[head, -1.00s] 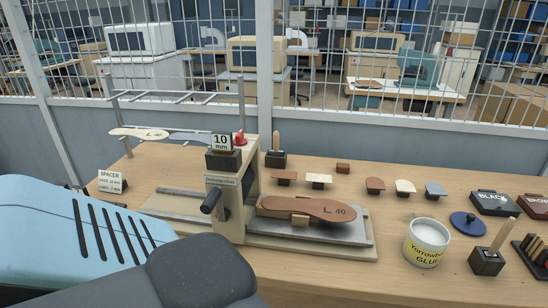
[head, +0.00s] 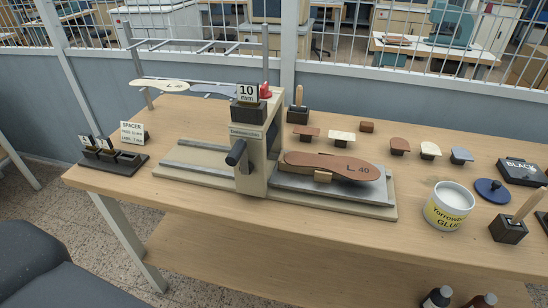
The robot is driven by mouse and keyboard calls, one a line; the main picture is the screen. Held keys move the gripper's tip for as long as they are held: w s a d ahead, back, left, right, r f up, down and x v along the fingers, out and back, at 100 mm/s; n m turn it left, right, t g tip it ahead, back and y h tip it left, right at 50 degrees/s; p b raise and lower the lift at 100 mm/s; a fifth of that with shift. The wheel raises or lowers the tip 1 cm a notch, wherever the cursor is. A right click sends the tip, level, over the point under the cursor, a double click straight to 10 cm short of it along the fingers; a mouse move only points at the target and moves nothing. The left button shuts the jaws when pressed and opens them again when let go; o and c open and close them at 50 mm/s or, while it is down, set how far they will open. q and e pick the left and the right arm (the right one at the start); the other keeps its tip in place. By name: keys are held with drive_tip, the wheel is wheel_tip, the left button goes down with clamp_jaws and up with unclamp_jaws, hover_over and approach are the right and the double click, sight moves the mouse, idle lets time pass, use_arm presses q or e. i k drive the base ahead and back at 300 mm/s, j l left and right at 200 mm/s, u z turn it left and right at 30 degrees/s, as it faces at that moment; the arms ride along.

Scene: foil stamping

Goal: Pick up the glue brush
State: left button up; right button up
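A wooden handle (head: 526,205) stands tilted in a small black block holder (head: 509,231) at the right of the bench; it appears to be the glue brush, with its lower end hidden in the holder. A second wooden handle (head: 299,96) stands upright in another black holder (head: 298,114) behind the press. Neither of my grippers is in view.
The press (head: 250,140) with a brown "L 40" sole (head: 333,166) fills the middle of the wooden bench (head: 420,248). Several small stamp pieces and a black "BLACK" box (head: 522,171) stand at the back right. Bottles (head: 436,297) stand below the bench's front.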

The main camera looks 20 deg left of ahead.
sight(539, 194)
drive_tip(key=k+l, duration=0.1)
drive_tip(key=l, duration=0.4)
drive_tip(key=l+u, duration=0.1)
drive_tip(key=l, duration=0.35)
drive_tip(key=k+l, duration=0.15)
drive_tip(key=l, duration=0.35)
drive_tip(key=u, duration=0.05)
